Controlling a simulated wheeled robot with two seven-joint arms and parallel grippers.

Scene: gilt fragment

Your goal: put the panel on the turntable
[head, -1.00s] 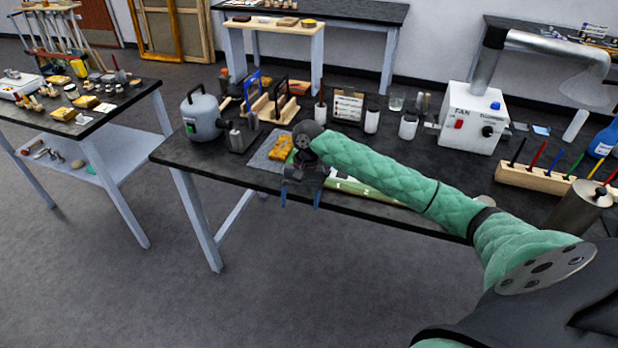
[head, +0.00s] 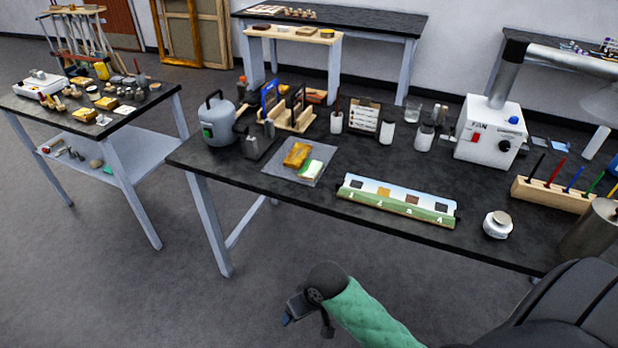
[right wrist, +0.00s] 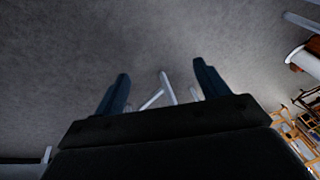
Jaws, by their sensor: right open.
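A long painted panel (head: 397,201), pale blue and green with small dark and orange squares, lies flat near the front edge of the dark bench. My right gripper (head: 297,310) is in front of the bench, over the floor and apart from the panel. In the right wrist view its two dark blue fingers (right wrist: 161,88) stand apart with nothing between them, only floor and a bench leg behind. I cannot pick out a turntable for certain. My left gripper is out of view.
A grey mat (head: 281,172) with a gilded piece (head: 297,155) lies left of the panel. A grey tank (head: 219,120), a white fan box (head: 490,135) and a wooden tool rack (head: 553,195) stand on the bench. A side table (head: 100,125) is at left.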

